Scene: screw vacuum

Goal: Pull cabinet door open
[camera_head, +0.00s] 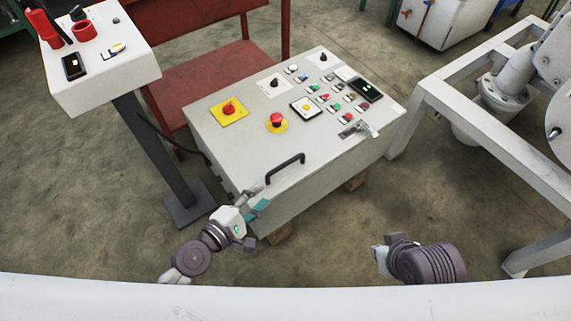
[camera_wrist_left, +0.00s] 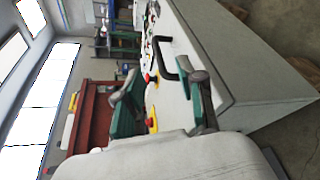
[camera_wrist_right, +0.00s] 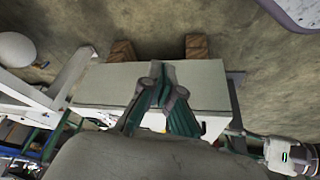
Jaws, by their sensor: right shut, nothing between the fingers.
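The cabinet (camera_head: 240,150) is a pale grey box with a sloped control panel on top. A black bar handle (camera_head: 285,168) stands on the panel near its front edge, and the panel looks closed. My right gripper (camera_head: 379,254) is in front of the cabinet on the right. In the right wrist view, its fingers (camera_wrist_right: 162,78) are together and empty before the cabinet (camera_wrist_right: 105,82).
The panel carries a red knob on a yellow plate (camera_head: 229,111), a red button (camera_head: 277,120), several small buttons and a latch-like metal piece (camera_head: 358,129). A white console (camera_head: 115,75) stands left and a white frame (camera_head: 490,125) right. The floor in front is clear.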

